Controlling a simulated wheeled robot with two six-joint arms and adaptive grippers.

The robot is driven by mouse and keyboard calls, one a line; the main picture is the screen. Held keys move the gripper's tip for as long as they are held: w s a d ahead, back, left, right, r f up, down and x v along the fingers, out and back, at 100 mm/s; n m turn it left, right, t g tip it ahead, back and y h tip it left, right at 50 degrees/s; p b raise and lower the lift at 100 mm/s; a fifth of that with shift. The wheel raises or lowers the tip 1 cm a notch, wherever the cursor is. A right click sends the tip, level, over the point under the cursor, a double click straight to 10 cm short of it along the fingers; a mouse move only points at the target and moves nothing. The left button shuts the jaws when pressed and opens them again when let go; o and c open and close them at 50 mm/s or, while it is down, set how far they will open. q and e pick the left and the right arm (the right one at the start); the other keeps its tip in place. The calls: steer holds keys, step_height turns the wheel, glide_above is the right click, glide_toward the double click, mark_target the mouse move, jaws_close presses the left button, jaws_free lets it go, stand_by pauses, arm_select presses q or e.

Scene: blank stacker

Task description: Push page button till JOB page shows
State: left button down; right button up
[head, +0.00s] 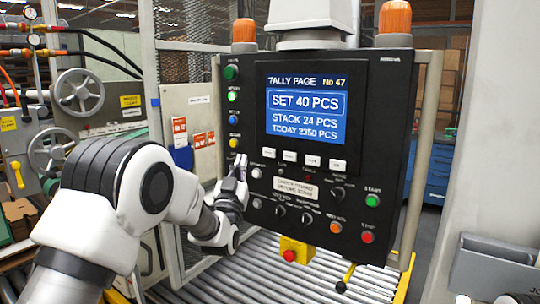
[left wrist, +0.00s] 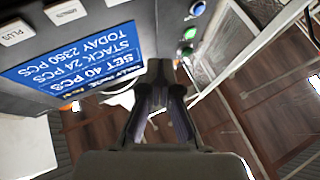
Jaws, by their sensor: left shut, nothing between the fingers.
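The black control panel (head: 390,120) faces me with a lit screen (head: 305,110) reading "TALLY PAGE No 47", "SET 40 PCS", "STACK 24 PCS", "TODAY 2350 PCS". Under the screen runs a row of white push buttons (head: 290,156); their labels are too small here to tell which is the page button. My left gripper (head: 241,162) is shut and empty at the panel's left edge, left of the row, its tips pointing up. In the left wrist view the gripper (left wrist: 163,72) is also shut, with the screen upside down (left wrist: 75,65) and a button marked PLUS (left wrist: 15,32).
Coloured lamps or buttons (head: 233,96) line the panel's left side. Knobs (head: 338,193), a green START button (head: 372,200) and a red button (head: 367,237) sit lower. A yellow box with a red button (head: 290,255) hangs below, above a roller conveyor (head: 240,280).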

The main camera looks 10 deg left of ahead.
arm_select(q)
steer(key=shift+w+f, duration=0.1)
steer(key=shift+w, duration=0.05)
steer(key=shift+w, duration=0.1)
steer(key=p, duration=0.2)
glide_toward(266, 144)
step_height(266, 144, up, 2)
steer(key=w+a, duration=0.1)
steer(key=w, duration=0.1)
steer(key=shift+w+d+r, duration=0.1)
steer(key=shift+w, duration=0.3)
steer(key=shift+w+d+r, duration=0.1)
steer(key=shift+w+r, duration=0.05)
steer(key=shift+w, duration=0.25)
steer(key=shift+w, duration=0.1)
stand_by(0.6)
steer(key=shift+w+d+b, duration=0.1)
steer(key=shift+w+b, duration=0.05)
steer(key=shift+b, duration=0.2)
steer(key=shift+w, duration=0.1)
